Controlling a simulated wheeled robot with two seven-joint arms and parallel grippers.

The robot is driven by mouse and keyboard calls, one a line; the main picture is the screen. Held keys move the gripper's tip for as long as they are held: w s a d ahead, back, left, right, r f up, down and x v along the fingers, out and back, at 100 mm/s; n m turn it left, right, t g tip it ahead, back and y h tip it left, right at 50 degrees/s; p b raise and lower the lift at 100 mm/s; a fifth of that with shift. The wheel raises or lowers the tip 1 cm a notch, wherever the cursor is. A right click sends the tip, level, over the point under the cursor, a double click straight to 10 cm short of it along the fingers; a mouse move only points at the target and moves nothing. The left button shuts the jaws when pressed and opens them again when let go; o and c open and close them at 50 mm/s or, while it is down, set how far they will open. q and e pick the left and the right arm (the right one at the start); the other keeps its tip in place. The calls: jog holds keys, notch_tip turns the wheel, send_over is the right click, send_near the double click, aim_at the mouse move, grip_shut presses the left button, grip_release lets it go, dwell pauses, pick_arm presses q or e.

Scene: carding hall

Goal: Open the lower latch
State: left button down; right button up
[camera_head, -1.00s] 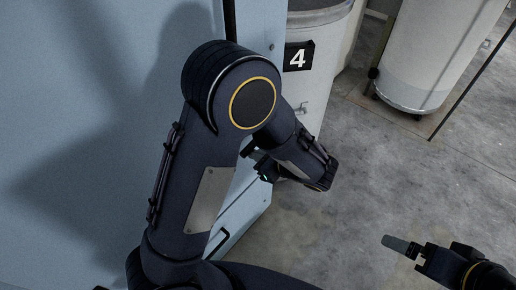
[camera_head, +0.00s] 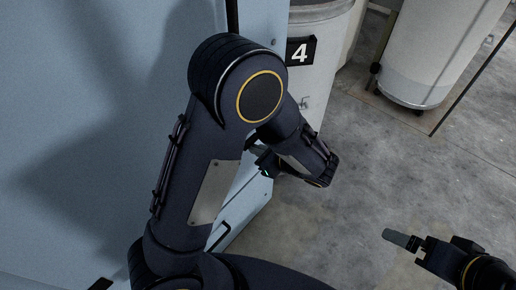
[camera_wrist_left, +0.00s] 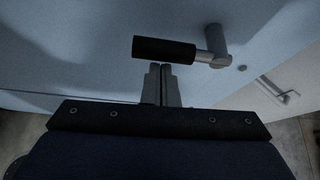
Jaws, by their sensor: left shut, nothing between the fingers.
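The latch has a black grip (camera_wrist_left: 163,48) on a metal arm, which runs to a grey pivot (camera_wrist_left: 217,43) on the light blue panel (camera_wrist_left: 90,65). The grip lies nearly level in the left wrist view. My left gripper (camera_wrist_left: 158,70) is shut and empty, its fingertips just below the grip; I cannot tell if they touch it. In the head view my left gripper (camera_head: 262,162) is small beside the panel's edge, partly behind my own arm, and the latch is hidden there. My right gripper (camera_head: 402,240) hangs over the floor at lower right; its finger opening is unclear.
The large light blue panel (camera_head: 80,110) fills the left side. A pale drum with a black number 4 plate (camera_head: 300,51) stands beyond its edge. Another white drum (camera_head: 425,60) stands at upper right. The concrete floor (camera_head: 390,160) between is clear.

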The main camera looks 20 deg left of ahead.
pick_arm(q)
notch_tip(320, 180, down, 4)
jog(key=b, duration=0.3)
jog(key=v, duration=1.1)
jog(key=shift+w+p, duration=0.25)
jog(key=shift+p, duration=0.15)
pick_arm(e)
notch_tip(320, 180, down, 3)
jog(key=shift+s+d+r, duration=0.1)
jog(key=shift+s, duration=0.05)
